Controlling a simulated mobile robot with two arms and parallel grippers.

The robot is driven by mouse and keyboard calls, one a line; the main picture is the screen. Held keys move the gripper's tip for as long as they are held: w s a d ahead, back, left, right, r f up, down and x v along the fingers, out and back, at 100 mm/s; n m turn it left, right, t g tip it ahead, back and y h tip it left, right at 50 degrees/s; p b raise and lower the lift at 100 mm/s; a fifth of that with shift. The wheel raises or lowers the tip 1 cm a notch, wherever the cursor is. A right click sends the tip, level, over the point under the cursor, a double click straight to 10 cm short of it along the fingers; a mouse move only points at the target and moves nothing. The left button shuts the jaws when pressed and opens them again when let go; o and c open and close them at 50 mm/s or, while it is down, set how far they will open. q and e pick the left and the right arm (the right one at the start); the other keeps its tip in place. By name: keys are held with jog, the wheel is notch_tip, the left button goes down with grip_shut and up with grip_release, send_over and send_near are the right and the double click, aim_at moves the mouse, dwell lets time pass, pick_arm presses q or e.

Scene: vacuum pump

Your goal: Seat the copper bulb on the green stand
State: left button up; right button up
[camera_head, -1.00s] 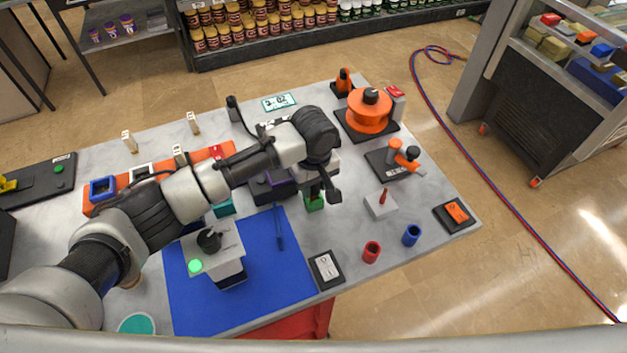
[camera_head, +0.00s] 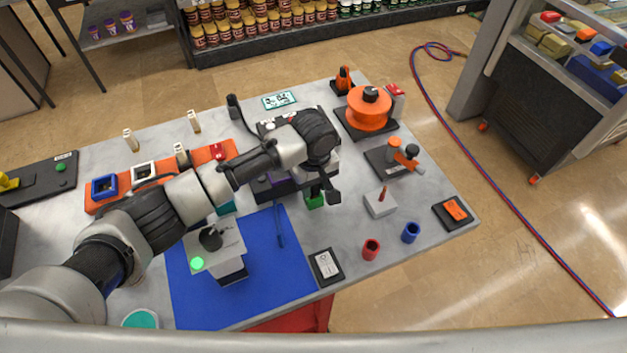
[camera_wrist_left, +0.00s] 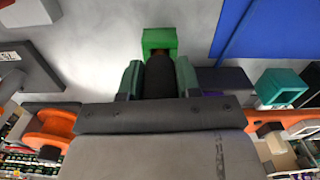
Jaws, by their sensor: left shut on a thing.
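The green stand (camera_head: 314,201) is on the table just right of the blue mat, partly hidden behind my left gripper (camera_head: 323,192). In the left wrist view the stand (camera_wrist_left: 159,36) is a square green block right in front of the fingertips. My left gripper (camera_wrist_left: 158,80) is shut on a dark, rounded piece with a brownish far end, which looks like the copper bulb (camera_wrist_left: 159,72). Its far end is at the stand; I cannot tell whether it is inside or just above. My right gripper is not in view.
The blue mat (camera_head: 265,285) holds a grey device with a green button (camera_head: 197,263). A white block with a red peg (camera_head: 380,206), a red cup (camera_head: 371,249) and a blue cup (camera_head: 411,232) stand to the right. An orange spool (camera_head: 368,111) is behind.

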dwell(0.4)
pick_arm(q)
jog(key=o, duration=1)
notch_tip(320, 180, up, 7)
jog(key=p, duration=0.9)
jog(key=shift+r+p, duration=0.8)
jog(key=shift+r, duration=0.2)
jog(key=shift+s+f, duration=0.1)
